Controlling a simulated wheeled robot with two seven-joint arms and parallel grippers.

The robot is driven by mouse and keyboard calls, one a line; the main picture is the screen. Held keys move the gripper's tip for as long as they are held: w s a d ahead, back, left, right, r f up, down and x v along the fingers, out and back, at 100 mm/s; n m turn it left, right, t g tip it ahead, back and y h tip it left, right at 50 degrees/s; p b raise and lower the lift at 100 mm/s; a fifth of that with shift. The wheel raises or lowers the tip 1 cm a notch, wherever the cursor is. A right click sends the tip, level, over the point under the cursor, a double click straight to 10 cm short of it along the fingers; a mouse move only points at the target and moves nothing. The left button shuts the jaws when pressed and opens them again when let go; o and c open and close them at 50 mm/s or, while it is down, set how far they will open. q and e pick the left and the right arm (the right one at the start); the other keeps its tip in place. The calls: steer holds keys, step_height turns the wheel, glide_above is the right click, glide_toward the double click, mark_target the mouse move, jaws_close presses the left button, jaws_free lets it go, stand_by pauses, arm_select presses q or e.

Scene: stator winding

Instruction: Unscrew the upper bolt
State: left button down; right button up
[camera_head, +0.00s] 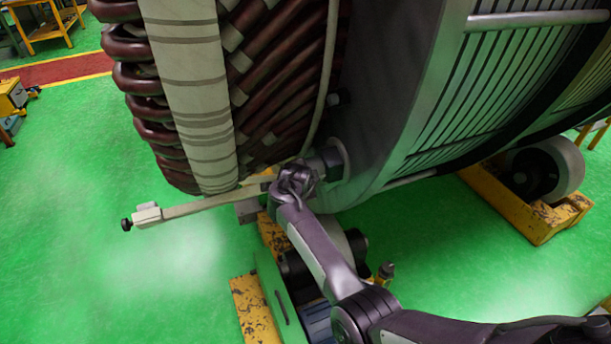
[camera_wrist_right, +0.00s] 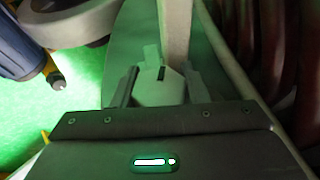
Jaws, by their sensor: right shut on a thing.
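A long pale bar (camera_head: 195,206) runs from under the winding out to the left, with a block and a black knob (camera_head: 126,224) on its free end. My right gripper (camera_wrist_right: 161,78) is shut on a light grey block (camera_wrist_right: 158,92) with a dark slot, one finger on each side. The bar (camera_wrist_right: 177,30) extends away behind this block. In the head view my right wrist hides most of the grip beside the bar's inner end. My left gripper is out of view.
The large stator (camera_head: 395,80) with dark red coils (camera_head: 262,75) and pale banding (camera_head: 190,70) fills the upper middle. Yellow roller supports (camera_head: 545,222) stand beneath it. A roller (camera_wrist_right: 70,20) is near my right gripper. Green floor (camera_head: 70,280) is clear at left.

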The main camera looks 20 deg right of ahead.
steer(key=shift+f, duration=0.15)
stand_by(0.3)
steer(key=o, duration=1)
steer(key=shift+c, duration=0.2)
